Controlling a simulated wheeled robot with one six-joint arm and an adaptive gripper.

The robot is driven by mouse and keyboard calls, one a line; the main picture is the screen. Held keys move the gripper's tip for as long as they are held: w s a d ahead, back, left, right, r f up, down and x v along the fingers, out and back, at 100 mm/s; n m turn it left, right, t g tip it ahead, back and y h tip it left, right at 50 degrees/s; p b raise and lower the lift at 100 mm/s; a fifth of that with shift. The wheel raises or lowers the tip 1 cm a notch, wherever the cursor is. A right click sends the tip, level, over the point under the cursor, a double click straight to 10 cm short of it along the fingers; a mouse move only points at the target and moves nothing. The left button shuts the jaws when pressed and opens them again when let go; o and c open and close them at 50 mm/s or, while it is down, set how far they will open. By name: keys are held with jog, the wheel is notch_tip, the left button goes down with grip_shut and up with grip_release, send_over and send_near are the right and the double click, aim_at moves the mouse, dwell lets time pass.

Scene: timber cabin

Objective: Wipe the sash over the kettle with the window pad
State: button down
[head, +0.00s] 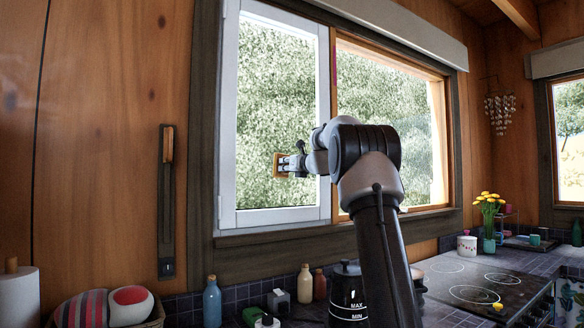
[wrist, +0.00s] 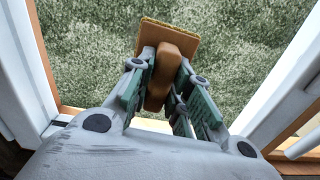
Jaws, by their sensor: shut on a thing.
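The window pad (head: 278,165) is an orange-brown block with a handle, held upright in front of the left window sash. In the wrist view the pad (wrist: 170,38) shows its brown back and grip between my fingers. My gripper (head: 297,165) is shut on the pad's handle; its green-lined fingers (wrist: 160,88) flank it in the wrist view. The sash (head: 324,120) has a white frame and a glass pane with foliage behind it. I cannot tell whether the pad touches the glass. The black kettle (head: 347,292) with MAX and MIN marks stands on the counter below, partly hidden by my arm.
Bottles (head: 212,302) (head: 305,284) and a small grey box (head: 278,302) stand along the counter under the sill. The right window opening (head: 385,110) is beside the sash. A hob (head: 470,282) and yellow flowers (head: 489,205) are at right.

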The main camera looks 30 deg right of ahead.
jog(key=shift+a, duration=2.3)
jog(key=shift+r, duration=1)
jog(key=d, duration=1.1)
jog(key=shift+w, duration=0.2)
jog(key=shift+s+f, duration=0.1)
jog(key=shift+s+d, duration=0.1)
jog(key=shift+s, duration=2.8)
